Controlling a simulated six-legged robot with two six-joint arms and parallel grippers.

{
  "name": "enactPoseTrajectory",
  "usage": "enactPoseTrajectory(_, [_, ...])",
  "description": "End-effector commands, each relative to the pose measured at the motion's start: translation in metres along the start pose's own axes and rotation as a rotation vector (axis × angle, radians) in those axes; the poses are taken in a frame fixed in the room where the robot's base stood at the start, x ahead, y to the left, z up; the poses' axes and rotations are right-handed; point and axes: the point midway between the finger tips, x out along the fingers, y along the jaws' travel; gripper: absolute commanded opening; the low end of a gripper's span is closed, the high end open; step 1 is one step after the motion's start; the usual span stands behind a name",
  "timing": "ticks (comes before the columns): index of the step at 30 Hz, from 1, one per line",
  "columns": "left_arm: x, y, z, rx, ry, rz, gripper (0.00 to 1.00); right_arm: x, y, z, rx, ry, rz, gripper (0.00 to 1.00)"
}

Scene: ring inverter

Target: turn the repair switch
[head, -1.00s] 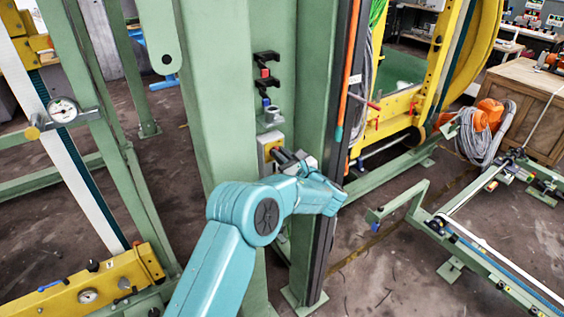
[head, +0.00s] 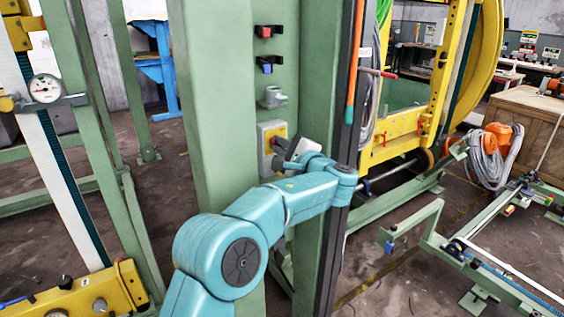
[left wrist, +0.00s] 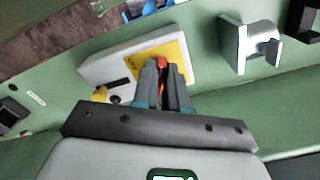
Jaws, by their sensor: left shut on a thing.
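The switch box (head: 266,132) is a pale grey box with a yellow face, fixed to the green panel between two green posts. In the left wrist view the box (left wrist: 96,69) has a yellow plate (left wrist: 178,53) with a red switch knob (left wrist: 161,68). My left gripper (head: 277,146) reaches the box from the front. In the left wrist view its two dark fingers (left wrist: 162,80) are shut on the red knob, hiding most of it. In the head view the knob is hidden by the gripper. My right gripper is not in view.
Above the box are a grey metal bracket (head: 271,97) and two black holders with red (head: 267,32) and blue (head: 268,63) parts. A green post (head: 212,110) stands close on the left, and a dark rail with an orange rod (head: 355,60) on the right.

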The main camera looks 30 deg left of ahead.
Motion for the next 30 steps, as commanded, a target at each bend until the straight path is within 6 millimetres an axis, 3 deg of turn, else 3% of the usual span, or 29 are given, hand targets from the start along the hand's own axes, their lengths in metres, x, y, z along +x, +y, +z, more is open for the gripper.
enactPoseTrajectory(1, [-0.001, 0.008, -0.005, -0.045, 0.001, 0.001, 0.00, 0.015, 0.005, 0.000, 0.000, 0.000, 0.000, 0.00])
enactPoseTrajectory(3, [-0.001, 0.008, -0.005, -0.109, 0.001, 0.001, 0.00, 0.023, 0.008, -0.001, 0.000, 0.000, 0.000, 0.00])
enactPoseTrajectory(12, [-0.001, 0.009, -0.004, -0.347, 0.001, 0.002, 0.00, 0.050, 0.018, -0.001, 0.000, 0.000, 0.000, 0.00])
enactPoseTrajectory(30, [-0.001, 0.008, -0.004, -0.535, 0.002, 0.003, 0.00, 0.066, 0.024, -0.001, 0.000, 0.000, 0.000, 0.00])
